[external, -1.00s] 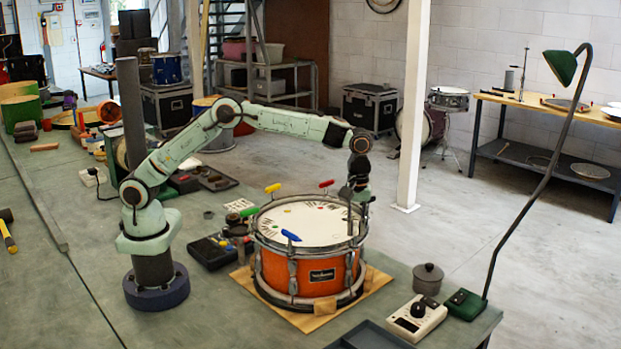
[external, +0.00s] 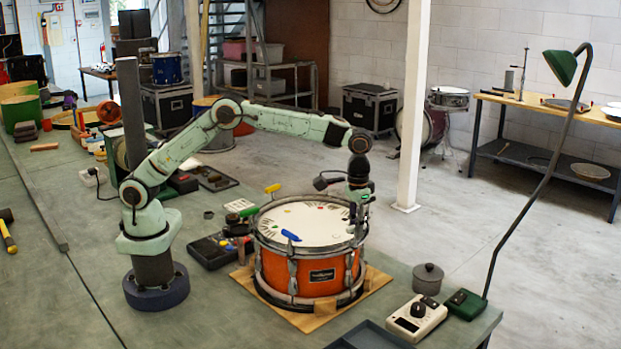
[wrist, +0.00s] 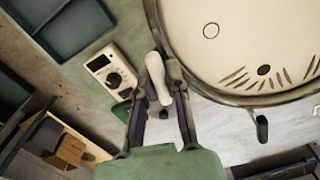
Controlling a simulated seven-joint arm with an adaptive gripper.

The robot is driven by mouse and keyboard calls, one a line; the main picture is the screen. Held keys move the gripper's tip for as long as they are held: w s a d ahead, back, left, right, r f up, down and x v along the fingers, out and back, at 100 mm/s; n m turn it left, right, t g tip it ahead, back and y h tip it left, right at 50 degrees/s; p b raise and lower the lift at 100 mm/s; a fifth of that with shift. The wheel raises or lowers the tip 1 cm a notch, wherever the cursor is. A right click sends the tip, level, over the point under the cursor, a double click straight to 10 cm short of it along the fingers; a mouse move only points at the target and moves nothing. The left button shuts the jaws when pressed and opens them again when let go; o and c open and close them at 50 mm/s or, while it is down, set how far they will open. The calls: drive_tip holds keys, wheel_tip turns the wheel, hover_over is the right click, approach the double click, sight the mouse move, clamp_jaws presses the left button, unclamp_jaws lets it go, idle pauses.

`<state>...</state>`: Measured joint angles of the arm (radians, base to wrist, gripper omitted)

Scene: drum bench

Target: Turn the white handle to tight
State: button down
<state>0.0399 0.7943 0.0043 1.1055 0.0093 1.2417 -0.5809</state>
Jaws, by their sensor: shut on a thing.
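The white handle (wrist: 157,78) shows in the wrist view beside the drum rim. My gripper (wrist: 161,68) is shut on it, with one dark finger on each side. In the external view my gripper (external: 356,218) points down at the right edge of the orange drum (external: 310,277), and the white handle is hidden there. The pale drumhead (wrist: 255,35) carries a circle, a black dot and a fan of tick marks in the wrist view.
A blue handle (external: 291,236) and a yellow handle (external: 272,188) sit on the drum's rim. A cream meter (external: 417,318), a grey lidded pot (external: 428,278) and a green lamp base (external: 464,304) stand to the right. The meter (wrist: 110,72) also shows in the wrist view.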

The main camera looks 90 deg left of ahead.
drive_tip(key=m, duration=0.4)
drive_tip(key=shift+m, duration=0.4)
drive_tip(key=m, duration=0.3)
drive_tip(key=shift+m, duration=0.3)
drive_tip(key=m, duration=1.2)
drive_tip(key=shift+m, duration=0.3)
drive_tip(key=m, duration=0.3)
drive_tip(key=shift+m, duration=0.4)
drive_tip(key=m, duration=0.3)
drive_tip(key=shift+m, duration=2.2)
